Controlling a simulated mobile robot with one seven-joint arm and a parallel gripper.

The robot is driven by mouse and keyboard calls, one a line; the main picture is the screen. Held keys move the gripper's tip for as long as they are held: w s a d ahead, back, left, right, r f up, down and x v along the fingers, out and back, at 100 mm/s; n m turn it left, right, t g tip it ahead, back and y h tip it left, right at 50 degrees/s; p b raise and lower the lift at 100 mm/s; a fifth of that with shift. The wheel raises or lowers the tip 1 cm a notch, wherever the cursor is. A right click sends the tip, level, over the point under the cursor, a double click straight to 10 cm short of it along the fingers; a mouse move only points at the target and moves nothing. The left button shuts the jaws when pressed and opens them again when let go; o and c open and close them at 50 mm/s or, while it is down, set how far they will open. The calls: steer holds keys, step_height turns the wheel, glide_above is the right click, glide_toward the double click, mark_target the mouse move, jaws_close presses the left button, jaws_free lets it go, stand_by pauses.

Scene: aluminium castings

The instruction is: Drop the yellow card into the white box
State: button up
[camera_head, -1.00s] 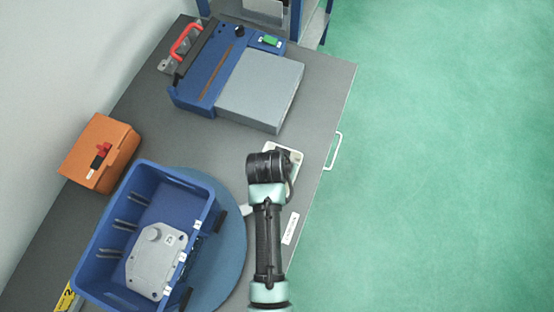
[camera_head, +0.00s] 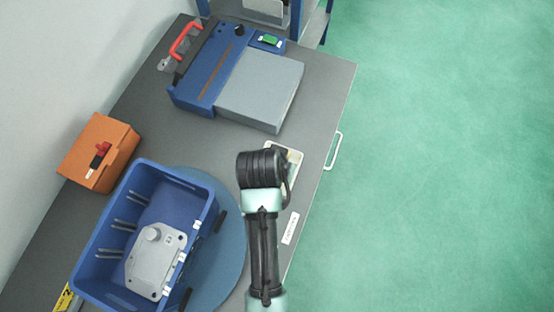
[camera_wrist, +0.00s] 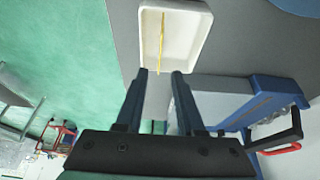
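The white box (camera_wrist: 198,42) is a small open tray at the top of the wrist view. In the head view the white box (camera_head: 298,153) is partly hidden behind my arm. The yellow card (camera_wrist: 162,35) shows as a thin edge-on strip over the box's interior, its lower end crossing the near rim. I cannot tell whether it rests on the box floor. My gripper (camera_wrist: 159,73) is open, its fingers on either side of the card's lower end with clear gaps. The head view hides my fingers behind the wrist.
A blue bin (camera_head: 96,232) with a grey casting (camera_head: 153,262) stands on a round blue mat (camera_head: 228,256). An orange case (camera_head: 98,151) lies at the left. A blue and grey device (camera_head: 262,88) stands behind the box. Bare grey table (camera_head: 160,125) lies between.

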steer(key=d+v, duration=0.1)
steer(key=v, duration=0.6)
steer(key=shift+a+r+b, duration=0.3)
steer(key=shift+a+r, duration=0.05)
steer(key=shift+a, duration=0.2)
steer(key=shift+s, duration=0.1)
steer(key=w+r+n+t+b, duration=0.1)
steer(key=w+r+t, duration=0.35)
steer(key=r, duration=0.55)
steer(key=w+r+t+y, duration=0.1)
steer(key=w+r+t, duration=0.4)
steer(key=r, duration=0.5)
steer(key=w+r+n+t+b, duration=0.1)
steer(key=w+r+t, duration=0.2)
steer(key=w+r, duration=0.5)
steer(key=s+r+t, duration=0.3)
steer(key=s+r, duration=0.1)
steer(key=r, duration=0.5)
steer(key=s+d+r+n+t, duration=0.1)
steer(key=s+r+t, duration=0.3)
steer(key=r, duration=0.6)
steer(key=s+r+t+b, duration=0.1)
steer(key=s+r+t, duration=0.2)
steer(key=s+r, duration=0.3)
step_height(320, 180, up, 4)
steer(key=shift+d+r+n, duration=0.1)
steer(key=shift+d+n, duration=0.2)
steer(key=shift+d, duration=0.1)
steer(key=shift+w+t, duration=0.1)
steer(key=shift+t, duration=0.15)
